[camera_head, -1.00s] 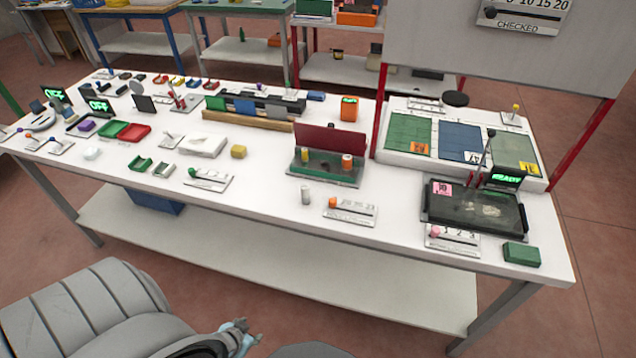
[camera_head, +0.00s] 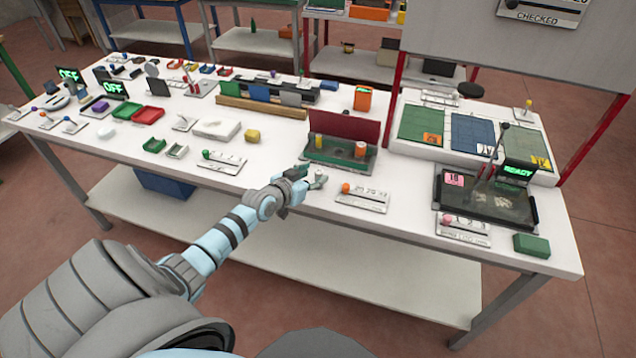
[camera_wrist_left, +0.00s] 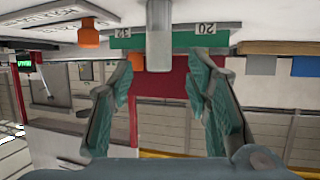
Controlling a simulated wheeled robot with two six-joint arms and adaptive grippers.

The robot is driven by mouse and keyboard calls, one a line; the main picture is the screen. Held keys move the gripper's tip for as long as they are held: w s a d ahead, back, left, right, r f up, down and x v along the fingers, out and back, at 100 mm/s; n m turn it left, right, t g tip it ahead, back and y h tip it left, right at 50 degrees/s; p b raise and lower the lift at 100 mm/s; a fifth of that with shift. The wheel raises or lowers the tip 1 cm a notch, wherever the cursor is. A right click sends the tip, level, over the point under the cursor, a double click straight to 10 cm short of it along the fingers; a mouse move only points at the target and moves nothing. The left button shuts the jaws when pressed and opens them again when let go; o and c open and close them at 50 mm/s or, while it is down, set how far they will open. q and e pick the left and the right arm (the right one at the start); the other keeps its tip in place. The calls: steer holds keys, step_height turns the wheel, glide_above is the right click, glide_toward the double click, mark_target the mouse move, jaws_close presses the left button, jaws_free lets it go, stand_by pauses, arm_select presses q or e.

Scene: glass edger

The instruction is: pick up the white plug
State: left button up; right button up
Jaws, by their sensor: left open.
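The white plug (camera_wrist_left: 159,42) is a pale upright cylinder standing on the white table. The wrist picture is upside down, so it hangs from the top there. My left gripper (camera_head: 316,178) is open at the table's front edge, around where the plug stands. In the left wrist view, my left gripper's fingers (camera_wrist_left: 160,72) are spread to either side of the plug's free end, with gaps between. In the head view the fingers largely hide the plug. My right gripper is not in view.
Just behind is a green fixture (camera_head: 340,160) with a dark red back plate (camera_head: 345,128) and small cylinders. A plate with an orange knob (camera_head: 346,188) lies to the right, a plate with a green knob (camera_head: 207,154) to the left. A dark tray (camera_head: 480,205) stands further right.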

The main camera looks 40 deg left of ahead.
mark_target(317, 173)
arm_select(q)
steer(key=b+x, duration=0.1)
steer(key=x, duration=0.2)
steer(key=shift+w+f, duration=0.1)
steer(key=shift+f, duration=0.1)
steer(key=shift+w+d, duration=0.1)
steer(key=shift+w, duration=0.1)
steer(key=shift+r, duration=0.1)
steer(key=shift+c, duration=0.7)
steer(key=shift+s, duration=0.15)
steer(key=c, duration=0.7)
jaws_close()
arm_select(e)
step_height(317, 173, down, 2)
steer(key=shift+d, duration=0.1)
